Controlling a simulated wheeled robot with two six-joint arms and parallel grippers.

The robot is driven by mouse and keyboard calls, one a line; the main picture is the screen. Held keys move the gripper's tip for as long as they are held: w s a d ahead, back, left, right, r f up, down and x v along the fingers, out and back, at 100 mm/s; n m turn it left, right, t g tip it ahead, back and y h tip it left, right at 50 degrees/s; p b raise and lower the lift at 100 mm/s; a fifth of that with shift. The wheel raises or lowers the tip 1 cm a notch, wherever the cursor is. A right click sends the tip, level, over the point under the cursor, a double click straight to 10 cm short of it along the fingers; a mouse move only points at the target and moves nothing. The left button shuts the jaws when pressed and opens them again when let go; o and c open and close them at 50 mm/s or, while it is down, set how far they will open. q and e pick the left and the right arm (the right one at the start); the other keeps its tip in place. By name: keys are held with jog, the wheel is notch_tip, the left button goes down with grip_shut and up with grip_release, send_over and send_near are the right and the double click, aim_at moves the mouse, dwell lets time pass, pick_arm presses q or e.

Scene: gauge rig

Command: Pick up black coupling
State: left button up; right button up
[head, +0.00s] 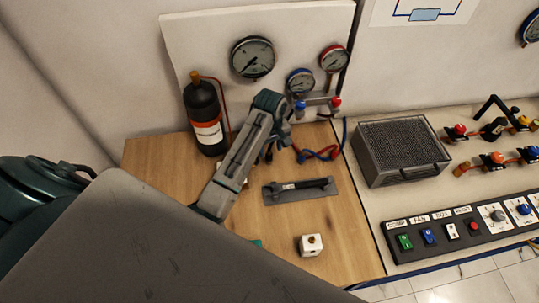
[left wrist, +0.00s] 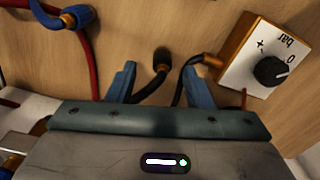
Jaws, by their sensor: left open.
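In the left wrist view the black coupling (left wrist: 161,58) is at the end of a black hose and lies over the wooden surface. My left gripper (left wrist: 159,70) is open, with one blue-grey finger on each side of the coupling and its hose. Nothing is clasped; whether a finger touches the hose I cannot tell. In the head view my left arm reaches over the wooden bench, and its fingers and the coupling cannot be made out behind it. My right gripper is not in view.
In the left wrist view a white box with a black knob (left wrist: 270,72) is at right, and a blue connector (left wrist: 77,16) at upper left. In the head view a black bottle (head: 206,117), grey tray (head: 283,199), white block (head: 311,245) and mesh box (head: 399,150) surround the arm.

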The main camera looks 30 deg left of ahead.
aim_at(269, 151)
pick_arm(q)
jog(key=f, duration=0.1)
jog(key=f+p, duration=0.1)
jog(key=f, duration=0.1)
jog(key=shift+a+f+p, duration=0.15)
jog(key=shift+a+p, duration=0.1)
jog(key=shift+p, duration=0.1)
jog(key=shift+s+f, duration=0.15)
jog(key=shift+f, duration=0.4)
jog(key=c, duration=1)
grip_shut()
